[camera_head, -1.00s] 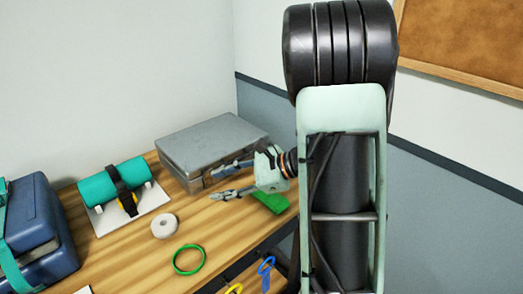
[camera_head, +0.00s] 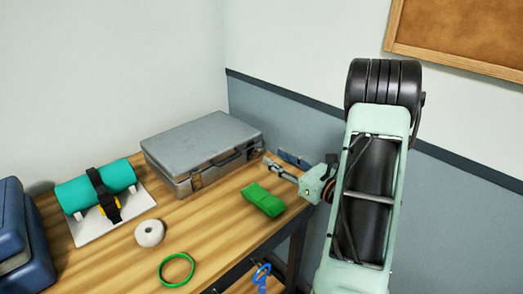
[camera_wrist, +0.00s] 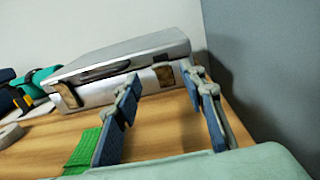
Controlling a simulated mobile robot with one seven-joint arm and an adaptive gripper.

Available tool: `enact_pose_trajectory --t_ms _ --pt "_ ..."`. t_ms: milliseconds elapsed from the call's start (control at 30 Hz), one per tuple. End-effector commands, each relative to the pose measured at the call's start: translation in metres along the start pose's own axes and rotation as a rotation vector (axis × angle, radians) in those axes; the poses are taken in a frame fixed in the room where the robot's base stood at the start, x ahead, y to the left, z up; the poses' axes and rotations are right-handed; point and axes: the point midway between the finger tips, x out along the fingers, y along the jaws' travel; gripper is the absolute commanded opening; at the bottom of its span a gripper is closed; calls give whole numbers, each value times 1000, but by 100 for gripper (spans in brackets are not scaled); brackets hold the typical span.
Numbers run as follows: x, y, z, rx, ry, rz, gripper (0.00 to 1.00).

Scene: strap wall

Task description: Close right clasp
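A grey metal case (camera_head: 205,143) lies with its lid down at the back of the wooden table. In the wrist view, the case (camera_wrist: 125,57) shows a dark handle, a brownish left clasp (camera_wrist: 67,94) and a brownish right clasp (camera_wrist: 163,76) on its front. Whether the right clasp is fastened is too small to tell. My gripper (camera_head: 277,162) is beside the case's right front corner, apart from it. In the wrist view my gripper (camera_wrist: 160,78) is open and empty, its two blue-grey fingers spread with the right clasp seen between their tips.
A folded green strap (camera_head: 263,199) lies in front of the case. A white roll (camera_head: 149,233), a green ring (camera_head: 177,270) and a teal cylinder (camera_head: 112,180) strapped on a white stand are to the left. A blue box (camera_head: 22,235) stands far left. Walls rise behind and right.

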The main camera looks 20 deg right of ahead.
Motion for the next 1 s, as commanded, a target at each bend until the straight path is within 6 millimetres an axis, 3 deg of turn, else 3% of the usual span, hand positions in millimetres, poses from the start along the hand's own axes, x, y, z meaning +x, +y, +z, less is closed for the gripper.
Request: enact_pose_trajectory --t_ms 100,333,767,1000 --pt "25 2 0 0 0 5 38" --pt "59 1 0 -1 0 3 38" --pt "70 1 0 0 2 1 38" --pt "70 1 0 0 2 1 12"
